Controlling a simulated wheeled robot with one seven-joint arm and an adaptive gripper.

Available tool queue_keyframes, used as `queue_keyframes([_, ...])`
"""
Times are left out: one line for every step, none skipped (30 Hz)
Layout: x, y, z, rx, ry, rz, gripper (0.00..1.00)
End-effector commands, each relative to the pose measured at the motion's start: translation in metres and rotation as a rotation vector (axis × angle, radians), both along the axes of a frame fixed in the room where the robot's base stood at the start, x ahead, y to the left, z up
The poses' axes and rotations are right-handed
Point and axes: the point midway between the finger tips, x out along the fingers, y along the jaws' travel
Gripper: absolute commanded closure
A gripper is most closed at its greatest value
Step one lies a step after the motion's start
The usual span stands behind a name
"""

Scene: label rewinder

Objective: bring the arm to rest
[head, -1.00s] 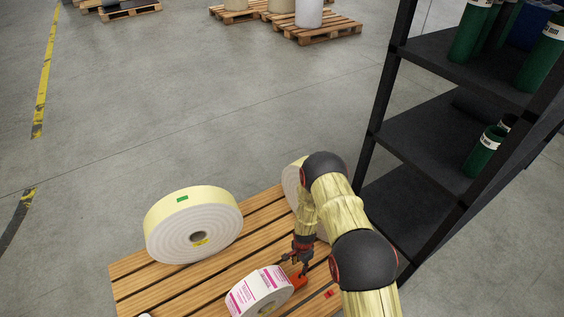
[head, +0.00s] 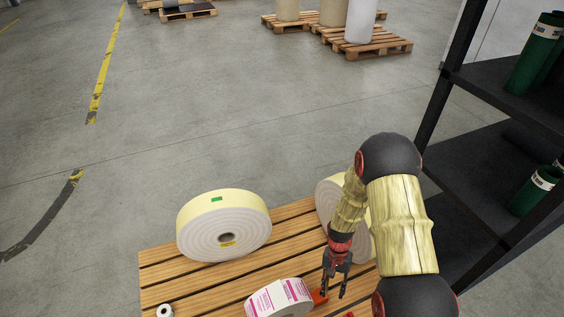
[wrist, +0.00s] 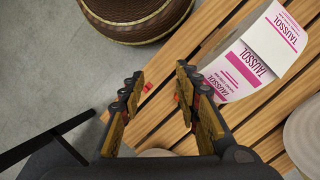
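My gripper (head: 334,293) points down over the right part of the wooden slatted table (head: 163,272). Its two fingers are spread apart with nothing between them, which also shows in the wrist view (wrist: 158,88). A white label roll with pink print (head: 280,298) lies on the slats just left of my gripper, apart from the fingers. It shows at the upper right of the wrist view (wrist: 252,62). A small orange-red thing (head: 319,297) sits between the roll and my gripper, partly hidden.
A large pale-yellow roll (head: 224,222) stands on the table's left. Another large roll (head: 327,199) is partly behind my arm. A small white roll (head: 165,311) is at the front left. A black shelf (head: 476,165) with green cylinders stands right. Open floor (head: 130,175) lies left.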

Motion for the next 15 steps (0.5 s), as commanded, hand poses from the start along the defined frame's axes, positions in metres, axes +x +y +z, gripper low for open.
queue_keyframes([0.003, 0.000, 0.031, 0.012, -0.015, 0.033, 0.67])
queue_keyframes([0.003, 0.000, 0.047, 0.019, -0.018, 0.055, 0.67])
queue_keyframes([0.002, -0.001, 0.067, 0.028, -0.025, 0.081, 0.67])
queue_keyframes([0.001, -0.001, 0.082, 0.034, -0.031, 0.099, 0.67])
queue_keyframes([0.000, -0.001, 0.096, 0.041, -0.037, 0.118, 0.67])
queue_keyframes([-0.002, -0.001, 0.115, 0.048, -0.045, 0.142, 0.67])
queue_keyframes([-0.002, -0.001, 0.129, 0.053, -0.054, 0.159, 0.67])
queue_keyframes([-0.005, -0.001, 0.143, 0.058, -0.061, 0.175, 0.67])
queue_keyframes([-0.007, -0.001, 0.161, 0.063, -0.074, 0.196, 0.67])
queue_keyframes([-0.009, -0.002, 0.174, 0.067, -0.082, 0.211, 0.67])
queue_keyframes([-0.011, -0.002, 0.188, 0.071, -0.093, 0.227, 0.67])
queue_keyframes([-0.015, -0.002, 0.205, 0.074, -0.106, 0.245, 0.67])
queue_keyframes([-0.018, -0.002, 0.217, 0.078, -0.116, 0.258, 0.67])
queue_keyframes([-0.020, -0.002, 0.230, 0.079, -0.128, 0.271, 0.67])
queue_keyframes([-0.024, -0.002, 0.246, 0.082, -0.143, 0.288, 0.67])
